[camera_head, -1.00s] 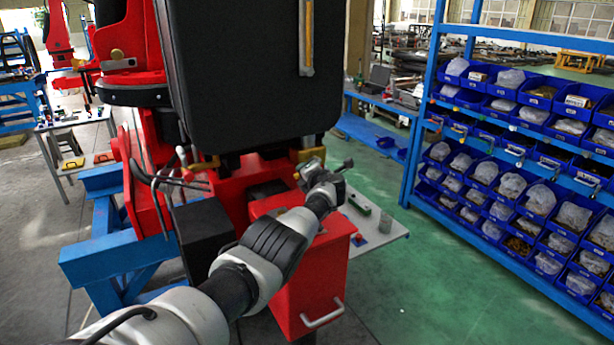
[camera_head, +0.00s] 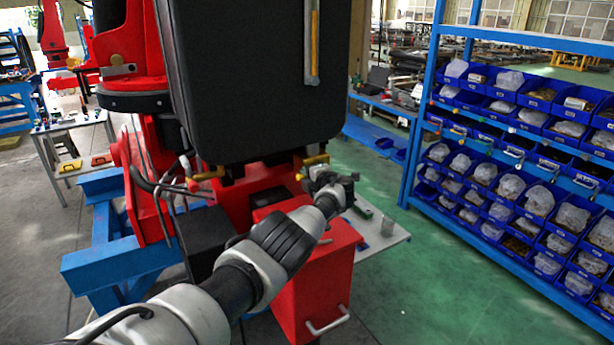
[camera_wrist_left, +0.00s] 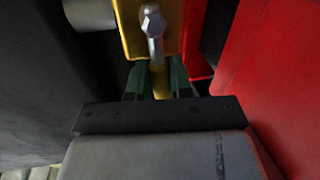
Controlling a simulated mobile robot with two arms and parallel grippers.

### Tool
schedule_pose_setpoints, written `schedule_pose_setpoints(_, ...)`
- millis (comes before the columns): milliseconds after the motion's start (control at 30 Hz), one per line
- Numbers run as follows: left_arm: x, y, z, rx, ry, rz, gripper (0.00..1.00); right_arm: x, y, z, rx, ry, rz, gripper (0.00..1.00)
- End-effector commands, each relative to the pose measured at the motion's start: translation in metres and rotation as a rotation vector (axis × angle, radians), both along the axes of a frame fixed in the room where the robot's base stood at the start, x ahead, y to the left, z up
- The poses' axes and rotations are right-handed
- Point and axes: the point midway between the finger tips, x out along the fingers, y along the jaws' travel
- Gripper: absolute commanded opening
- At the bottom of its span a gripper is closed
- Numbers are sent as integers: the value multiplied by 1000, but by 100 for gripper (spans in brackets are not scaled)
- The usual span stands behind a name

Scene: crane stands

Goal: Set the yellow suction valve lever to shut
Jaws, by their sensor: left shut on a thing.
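My left gripper (camera_head: 308,179) is in front of the red machine, under the large dark panel. In the left wrist view, its two green fingertips (camera_wrist_left: 160,80) are closed on both sides of a narrow yellow lever (camera_wrist_left: 161,88). Beyond the fingers are a wider yellow piece (camera_wrist_left: 130,28) and a silver bolt-like pin (camera_wrist_left: 153,22). In the head view, a yellow part (camera_head: 317,160) shows just above the gripper, below the panel's lower edge. My wrist and gripper partly hide this spot. My right gripper is not in view.
The dark panel (camera_head: 255,80) hangs close above the gripper. A red box with a handle (camera_head: 315,285) stands below my forearm. A red wall (camera_wrist_left: 275,80) is close on the right in the wrist view. A blue bin rack (camera_head: 410,150) stands at right, with clear green floor before it.

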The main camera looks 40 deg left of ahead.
Motion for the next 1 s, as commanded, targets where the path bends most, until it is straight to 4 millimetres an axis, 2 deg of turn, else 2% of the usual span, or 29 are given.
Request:
schedule_pose_setpoints(33,3,-2,6,10,11,-6,0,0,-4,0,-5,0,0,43)
schedule_pose_setpoints(333,1,0,9,34,69,0,0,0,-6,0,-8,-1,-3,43)
schedule_pose_setpoints(733,0,1,9,39,76,2,0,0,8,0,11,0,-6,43)
schedule_pose_setpoints(767,0,1,9,39,76,3,24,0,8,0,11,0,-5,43)
schedule_pose_setpoints(800,0,1,9,38,76,3,30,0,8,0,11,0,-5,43)
schedule_pose_setpoints(900,-1,1,8,37,77,3,45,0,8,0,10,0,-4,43)
schedule_pose_setpoints(1000,-1,1,7,35,78,4,46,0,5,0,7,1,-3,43)
